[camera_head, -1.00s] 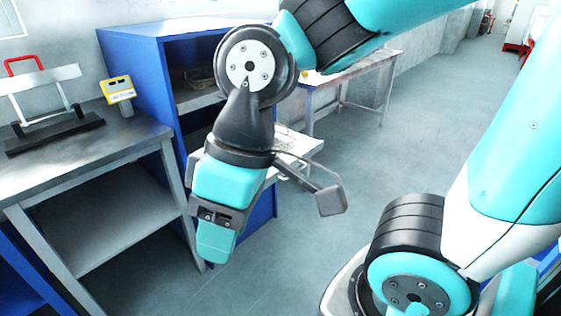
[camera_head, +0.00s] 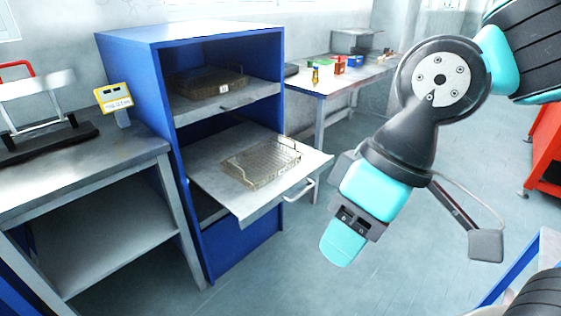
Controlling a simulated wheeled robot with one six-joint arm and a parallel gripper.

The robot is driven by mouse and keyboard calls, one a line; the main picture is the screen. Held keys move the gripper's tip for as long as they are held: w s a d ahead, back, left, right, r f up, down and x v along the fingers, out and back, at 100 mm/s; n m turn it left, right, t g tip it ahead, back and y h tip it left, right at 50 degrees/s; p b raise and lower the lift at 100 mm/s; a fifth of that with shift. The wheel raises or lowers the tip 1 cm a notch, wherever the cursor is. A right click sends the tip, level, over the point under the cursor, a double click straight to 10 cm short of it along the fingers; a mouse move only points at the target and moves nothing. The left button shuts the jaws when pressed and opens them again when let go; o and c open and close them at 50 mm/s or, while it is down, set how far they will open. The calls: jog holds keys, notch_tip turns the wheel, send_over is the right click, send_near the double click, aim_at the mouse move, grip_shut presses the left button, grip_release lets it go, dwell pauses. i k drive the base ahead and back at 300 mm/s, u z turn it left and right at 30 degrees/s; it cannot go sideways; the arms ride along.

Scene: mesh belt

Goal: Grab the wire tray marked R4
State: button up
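A wire tray (camera_head: 262,163) of mesh lies on a pulled-out shelf (camera_head: 240,207) of the blue cabinet (camera_head: 140,75). I cannot read any mark on it. A second wire tray (camera_head: 207,84) sits on the upper shelf inside the cabinet, with a small white tag (camera_head: 223,89) at its front; the tag is too small to read. My gripper (camera_head: 342,248) points down in free space, to the right of and apart from the pulled-out shelf. Its fingers are seen from the side, so their opening does not show. No tray is seen in it.
The pulled-out shelf has a handle (camera_head: 299,192) at its front right. A metal bench (camera_head: 85,172) with a yellow display (camera_head: 114,97) stands at left. A table (camera_head: 345,79) with small coloured items stands behind. Open floor lies in front of the cabinet.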

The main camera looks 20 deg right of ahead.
aim_at(282, 169)
jog(key=u, duration=0.5)
jog(key=i, duration=1.3)
jog(key=z, duration=0.75)
jog(key=i, duration=0.35)
jog(key=z, duration=0.2)
